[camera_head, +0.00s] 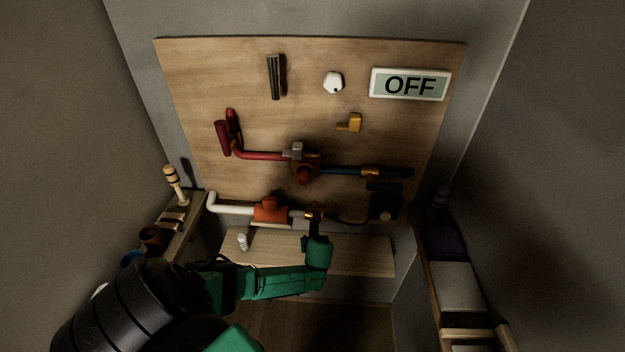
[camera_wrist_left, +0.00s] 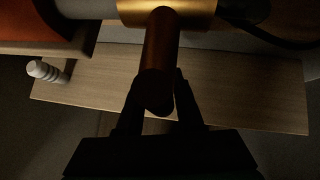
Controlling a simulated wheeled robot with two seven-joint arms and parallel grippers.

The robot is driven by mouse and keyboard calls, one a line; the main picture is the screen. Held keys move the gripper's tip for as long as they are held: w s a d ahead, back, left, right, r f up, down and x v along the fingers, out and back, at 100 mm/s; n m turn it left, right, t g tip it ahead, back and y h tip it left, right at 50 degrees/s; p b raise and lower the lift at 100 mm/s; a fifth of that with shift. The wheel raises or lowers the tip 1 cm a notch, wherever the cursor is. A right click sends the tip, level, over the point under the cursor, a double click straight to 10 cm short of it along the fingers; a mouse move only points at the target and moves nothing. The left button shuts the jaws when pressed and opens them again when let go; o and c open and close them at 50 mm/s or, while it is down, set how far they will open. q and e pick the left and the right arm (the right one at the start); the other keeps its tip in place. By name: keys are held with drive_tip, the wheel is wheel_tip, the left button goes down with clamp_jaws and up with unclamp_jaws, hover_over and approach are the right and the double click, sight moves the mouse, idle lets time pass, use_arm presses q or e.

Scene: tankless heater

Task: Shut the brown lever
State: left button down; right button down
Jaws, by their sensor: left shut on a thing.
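The brown lever (camera_wrist_left: 160,50) is a short brown cylinder hanging from a brass fitting (camera_wrist_left: 170,10) on the lower pipe in the left wrist view. My left gripper (camera_wrist_left: 154,95) is shut on its lower end, one dark finger on each side. In the head view, my left gripper (camera_head: 314,220) reaches up to the brass fitting on the lower pipe line and largely hides the lever. My right gripper is in neither view.
A wooden board (camera_head: 195,75) carries red and blue pipes, a yellow handle (camera_head: 350,123) and an "OFF" display (camera_head: 409,85). An orange valve body (camera_head: 270,210) sits left of the gripper. A wooden shelf (camera_head: 365,258) lies below, with a small white knobbed piece (camera_head: 242,241). Side shelves flank it.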

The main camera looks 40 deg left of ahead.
use_arm(q)
drive_tip(key=c, duration=0.5)
unclamp_jaws()
drive_tip(key=shift+c, duration=0.2)
drive_tip(key=p+v, duration=0.2)
drive_tip(key=v, duration=1.2)
drive_tip(key=shift+s+d+p, duration=0.15)
drive_tip(key=shift+p, duration=0.2)
drive_tip(key=shift+r, duration=0.1)
